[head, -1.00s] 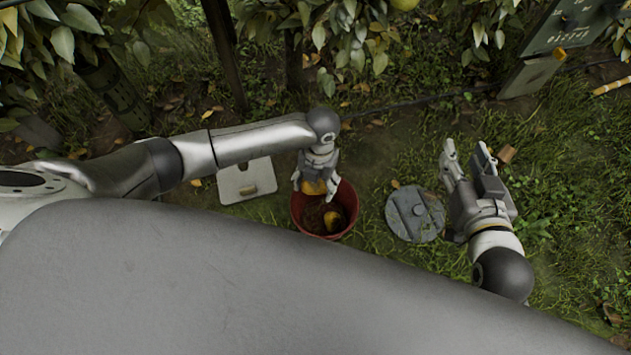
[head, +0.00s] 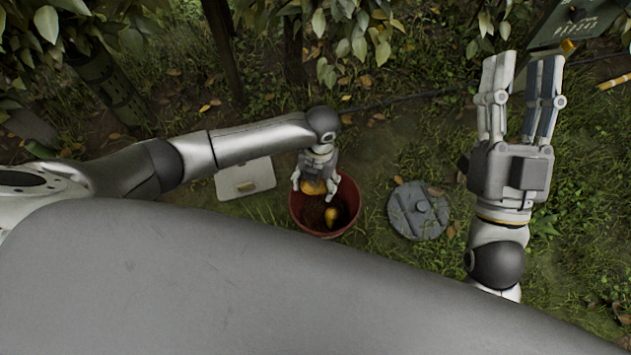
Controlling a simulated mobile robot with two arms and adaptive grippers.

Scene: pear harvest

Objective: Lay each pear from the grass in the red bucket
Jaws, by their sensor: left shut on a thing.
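The red bucket (head: 352,202) stands on the grass in the middle of the head view. A yellow pear (head: 331,216) lies inside it. My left gripper (head: 315,188) is over the bucket's back left part, pointing down. It is shut on a second yellow-orange pear (head: 314,187), which is partly hidden by the fingers. My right gripper (head: 521,90) is raised at the right, its fingers pointing to the back. The fingers are apart with nothing seen between them. I see no pear clearly on the grass.
A pale board (head: 245,178) with a small block lies left of the bucket. A round grey lid (head: 418,211) lies to its right. Leafy branches (head: 340,35) and trunks line the back. A dark hose (head: 400,99) crosses the ground behind. Grass between bucket and lid is clear.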

